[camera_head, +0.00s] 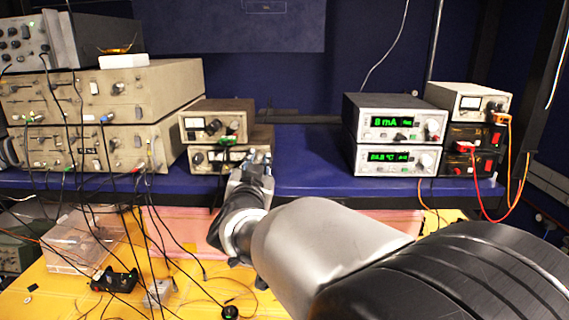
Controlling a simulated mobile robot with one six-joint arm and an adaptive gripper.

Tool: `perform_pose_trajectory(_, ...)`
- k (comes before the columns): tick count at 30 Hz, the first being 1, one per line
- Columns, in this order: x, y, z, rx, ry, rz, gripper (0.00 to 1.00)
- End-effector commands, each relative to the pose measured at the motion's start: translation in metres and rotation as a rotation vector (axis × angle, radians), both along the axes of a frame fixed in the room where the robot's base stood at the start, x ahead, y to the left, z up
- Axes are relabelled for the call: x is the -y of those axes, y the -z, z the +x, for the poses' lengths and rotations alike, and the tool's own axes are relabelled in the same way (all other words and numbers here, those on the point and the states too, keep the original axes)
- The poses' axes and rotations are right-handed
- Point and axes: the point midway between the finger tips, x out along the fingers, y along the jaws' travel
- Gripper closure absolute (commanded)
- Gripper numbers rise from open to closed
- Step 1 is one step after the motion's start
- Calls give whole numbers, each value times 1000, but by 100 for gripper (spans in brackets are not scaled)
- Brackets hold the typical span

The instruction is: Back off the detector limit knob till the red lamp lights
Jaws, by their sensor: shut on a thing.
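Two small beige meter boxes are stacked left of centre on the shelf. The upper box (187,125) has a dial meter and dark knobs. The lower box (198,160) also has a meter, and its right front is covered by my gripper (259,158). My gripper reaches up to that front at knob height and is shut on what seems to be a knob there. The knob itself is hidden behind the fingers, and its label and pointer cannot be read. I see no lit red lamp on either box; part of the lower front is hidden.
Large beige units (120,88) with hanging black cables stand at left. Green-display units (392,138) and power supplies (468,103) with red and orange leads stand at right. The blue shelf (310,178) between is clear. A clear box (75,243) stands on the yellow bench below.

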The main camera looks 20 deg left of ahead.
Motion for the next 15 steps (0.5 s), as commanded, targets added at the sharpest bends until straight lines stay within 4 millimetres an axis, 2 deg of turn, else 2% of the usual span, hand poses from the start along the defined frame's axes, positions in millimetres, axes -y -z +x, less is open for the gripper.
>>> perform_pose_trajectory(4,0,2,0,-3,-1,-1,100)
perform_pose_trajectory(5,0,2,0,-3,-1,-1,80)
perform_pose_trajectory(15,0,1,0,-1,1,1,59)
